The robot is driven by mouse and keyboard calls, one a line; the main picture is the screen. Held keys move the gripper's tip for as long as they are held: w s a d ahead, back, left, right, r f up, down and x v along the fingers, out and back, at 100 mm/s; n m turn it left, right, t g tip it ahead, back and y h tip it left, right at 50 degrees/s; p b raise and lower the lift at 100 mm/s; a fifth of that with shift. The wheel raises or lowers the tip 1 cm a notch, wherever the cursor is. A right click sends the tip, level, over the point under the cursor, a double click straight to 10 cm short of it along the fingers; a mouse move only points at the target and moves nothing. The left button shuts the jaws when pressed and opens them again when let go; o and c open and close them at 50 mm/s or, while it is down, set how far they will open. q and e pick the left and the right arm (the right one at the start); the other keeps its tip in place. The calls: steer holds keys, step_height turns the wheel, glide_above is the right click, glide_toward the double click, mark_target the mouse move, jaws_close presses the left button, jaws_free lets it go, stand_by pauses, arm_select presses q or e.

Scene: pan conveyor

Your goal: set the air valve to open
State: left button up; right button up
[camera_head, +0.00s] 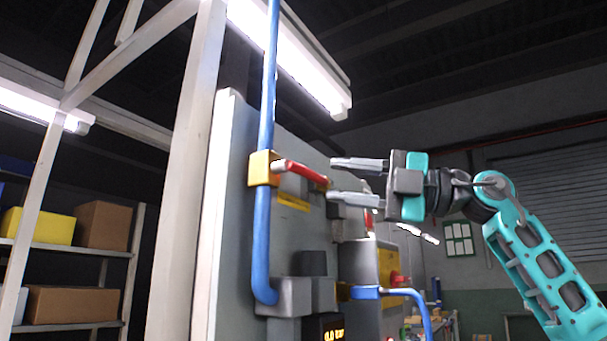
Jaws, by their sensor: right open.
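The air valve is a yellow block (261,169) on a vertical blue pipe (262,228), fixed to a grey panel. Its red lever (300,172) sticks out to the right, tilted slightly down and roughly crosswise to the pipe. My right gripper (331,180) comes in from the right and is open. One finger is above the lever's tip and the other below it. The tip is at the mouth of the jaws in the picture; whether it is truly between them in depth I cannot tell. My left gripper is not in view.
Below the valve, the pipe ends at a grey unit (290,297) with an orange-lit display (330,330). A blue hose (411,292) runs right from there. A white post (190,170) and shelves with boxes (103,225) stand left.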

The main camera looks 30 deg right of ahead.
mark_target(321, 179)
steer(key=x, duration=0.6)
steer(key=shift+w+a+r+p, duration=0.15)
steer(key=shift+w+a+p, duration=0.1)
steer(key=shift+a+p, duration=0.1)
jaws_close()
